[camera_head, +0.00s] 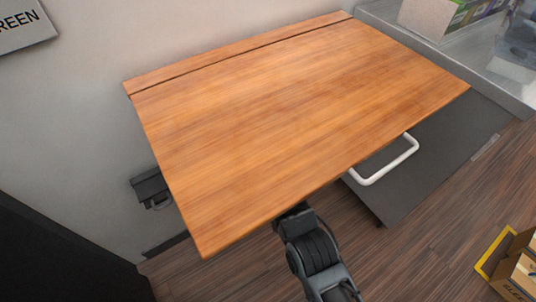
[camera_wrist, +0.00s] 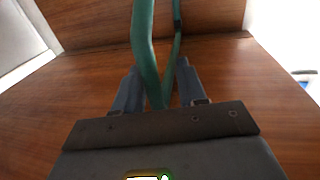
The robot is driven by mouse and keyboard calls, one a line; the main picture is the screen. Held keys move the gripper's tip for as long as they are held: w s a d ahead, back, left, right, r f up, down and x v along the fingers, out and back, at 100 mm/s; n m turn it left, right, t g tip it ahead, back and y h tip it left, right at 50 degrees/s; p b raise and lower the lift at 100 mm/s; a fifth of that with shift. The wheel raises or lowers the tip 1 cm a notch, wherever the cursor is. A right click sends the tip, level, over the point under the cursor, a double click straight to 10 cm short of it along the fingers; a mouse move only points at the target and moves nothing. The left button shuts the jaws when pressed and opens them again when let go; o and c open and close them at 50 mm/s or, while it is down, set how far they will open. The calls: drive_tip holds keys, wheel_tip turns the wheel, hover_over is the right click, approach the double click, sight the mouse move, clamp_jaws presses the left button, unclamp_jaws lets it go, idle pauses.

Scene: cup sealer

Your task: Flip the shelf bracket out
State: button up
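The wooden shelf (camera_head: 290,105) stands raised and roughly flat against the wall in the head view, with a seam near its wall edge. The teal-green shelf bracket (camera_wrist: 144,40) shows in the wrist view as two thin bars meeting in a narrow V, against a brown wooden surface. My gripper (camera_wrist: 158,72) has its two blue-grey fingers apart, with the lower part of the bracket between or just in front of them. I cannot tell whether they touch it. In the head view my arm reaches under the shelf's front edge, and the shelf hides my gripper and the bracket.
A dark cabinet with a white handle (camera_head: 386,163) is under the shelf's right side. A small dark fixture (camera_head: 151,187) is on the wall at left. An open cardboard box (camera_head: 515,265) stands on the floor at lower right. Open floor lies in front of the shelf.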

drive_tip(key=shift+o, duration=0.3)
drive_tip(key=shift+w, duration=0.1)
drive_tip(key=shift+d, duration=0.1)
drive_tip(key=b+v, duration=0.1)
drive_tip(key=v, duration=0.6)
drive_tip(key=shift+s, duration=0.4)
drive_tip(key=shift+d, duration=0.15)
drive_tip(key=s+d+m+h, duration=0.35)
drive_tip(key=s+d, duration=0.85)
drive_tip(key=s, duration=0.4)
drive_tip(key=s+d+r+g+h, duration=0.1)
drive_tip(key=s+d+r, duration=0.2)
drive_tip(key=s, duration=0.3)
drive_tip(key=s+d+r+m+h, duration=0.1)
drive_tip(key=s+d+r+h, duration=0.1)
drive_tip(key=s+d+r, duration=0.2)
drive_tip(key=s, duration=0.3)
drive_tip(key=shift+s+d+g, duration=0.2)
drive_tip(key=shift+s+g, duration=0.05)
drive_tip(key=shift+g, duration=0.15)
